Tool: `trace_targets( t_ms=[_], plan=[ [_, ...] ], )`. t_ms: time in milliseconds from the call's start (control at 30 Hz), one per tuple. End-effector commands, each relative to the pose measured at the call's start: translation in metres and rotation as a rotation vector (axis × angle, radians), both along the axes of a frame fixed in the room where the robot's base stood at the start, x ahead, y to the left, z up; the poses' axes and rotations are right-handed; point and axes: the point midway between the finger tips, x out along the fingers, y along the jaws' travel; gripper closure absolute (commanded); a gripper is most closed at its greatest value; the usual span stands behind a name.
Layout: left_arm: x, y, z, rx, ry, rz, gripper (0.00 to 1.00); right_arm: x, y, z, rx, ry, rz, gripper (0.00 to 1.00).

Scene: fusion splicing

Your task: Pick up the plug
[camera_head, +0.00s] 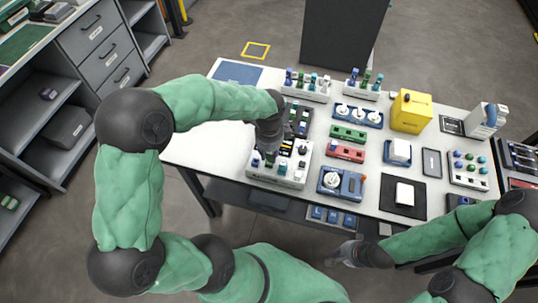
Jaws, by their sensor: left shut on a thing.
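My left gripper (267,147) reaches down over the white holder block (270,176) near the front left of the table. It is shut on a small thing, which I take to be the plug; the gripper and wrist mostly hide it. Several small plugs with dark, blue and green parts stand in the holder block beside the gripper. My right gripper (340,256) hangs low in front of the table edge, away from the objects; its fingers are too small to tell open from shut.
The white table (205,148) carries a green block (348,133), a red block (345,152), a blue device (342,184), a yellow box (411,111) and several plug racks along the back. Its left part is clear except for a blue mat (237,73). Grey drawers (97,40) stand at left.

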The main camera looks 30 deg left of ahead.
Motion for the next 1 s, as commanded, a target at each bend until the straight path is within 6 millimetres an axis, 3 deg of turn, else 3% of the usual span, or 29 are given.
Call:
trace_targets(
  t_ms=[300, 500, 633, 1000],
  plan=[
    [-0.052, -0.014, 0.069, 0.000, -0.005, 0.000, 0.97, 0.000, 0.000, 0.027, 0.000, 0.000, 0.000, 1.00],
    [-0.096, -0.027, 0.085, 0.001, -0.003, -0.001, 0.97, 0.000, 0.000, 0.037, 0.000, 0.000, 0.000, 1.00],
    [-0.115, -0.032, 0.093, 0.001, -0.004, 0.000, 0.97, 0.000, 0.000, 0.041, 0.000, 0.000, 0.000, 1.00],
    [-0.134, -0.037, 0.100, 0.000, -0.002, 0.002, 0.97, 0.000, 0.000, 0.045, 0.000, 0.000, 0.000, 1.00]
  ],
)
